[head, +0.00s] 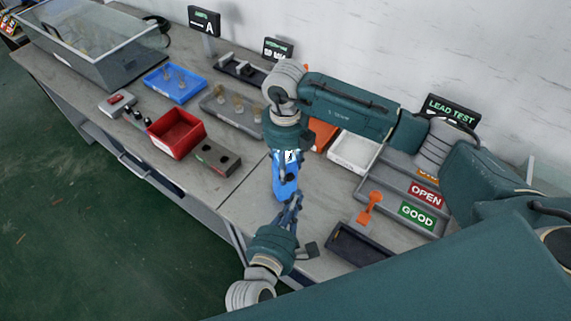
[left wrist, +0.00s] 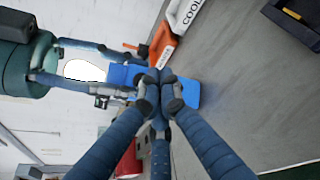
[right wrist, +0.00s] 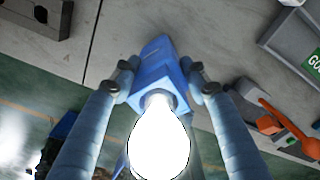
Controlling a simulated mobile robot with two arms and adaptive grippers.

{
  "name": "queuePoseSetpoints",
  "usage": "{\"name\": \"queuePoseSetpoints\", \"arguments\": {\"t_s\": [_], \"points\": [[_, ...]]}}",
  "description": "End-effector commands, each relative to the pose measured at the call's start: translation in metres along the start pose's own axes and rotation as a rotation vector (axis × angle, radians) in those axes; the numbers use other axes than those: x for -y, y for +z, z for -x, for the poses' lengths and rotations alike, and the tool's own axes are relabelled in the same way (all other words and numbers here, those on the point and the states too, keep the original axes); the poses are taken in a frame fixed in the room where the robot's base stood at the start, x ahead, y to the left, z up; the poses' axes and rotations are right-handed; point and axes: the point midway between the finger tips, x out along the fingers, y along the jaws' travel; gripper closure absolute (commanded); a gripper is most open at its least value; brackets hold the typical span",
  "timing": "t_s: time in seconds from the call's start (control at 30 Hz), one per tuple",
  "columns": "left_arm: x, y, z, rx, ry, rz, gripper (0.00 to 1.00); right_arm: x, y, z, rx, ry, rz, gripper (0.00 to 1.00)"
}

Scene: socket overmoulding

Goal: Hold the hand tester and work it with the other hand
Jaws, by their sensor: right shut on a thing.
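The blue hand tester (head: 285,188) is held above the front of the bench, in the middle of the head view. My right gripper (head: 287,160) is shut on it from above; in the right wrist view the blue body (right wrist: 160,62) sits between the fingers. A bright white rounded shape (right wrist: 160,140) shows at its near end. My left gripper (head: 295,203) comes from below, fingers together at the tester's lower end. In the left wrist view its fingertips (left wrist: 160,88) overlap the tester (left wrist: 190,92); I cannot tell whether they touch it.
A grey tray with OPEN (head: 425,194) and GOOD (head: 417,216) labels lies at right, by an orange tool (head: 370,207) and a dark tray (head: 358,247). At left are a red bin (head: 176,134), a blue tray (head: 174,84) and a grey block with holes (head: 217,158).

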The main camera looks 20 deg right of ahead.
Motion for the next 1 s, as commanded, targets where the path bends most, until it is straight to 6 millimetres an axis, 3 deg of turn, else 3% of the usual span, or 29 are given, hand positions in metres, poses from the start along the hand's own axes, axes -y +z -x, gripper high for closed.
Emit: {"name": "queuePoseSetpoints", "arguments": {"t_s": [0.3,1.0], "points": [[-0.019,-0.008,-0.02,0.0,0.001,0.0,1.0,0.0,0.001,0.0,0.002,0.001,0.0,0.81],[-0.021,-0.008,-0.021,0.0,0.001,0.0,1.0,0.0,0.0,0.0,0.0,0.001,0.001,0.81]]}}
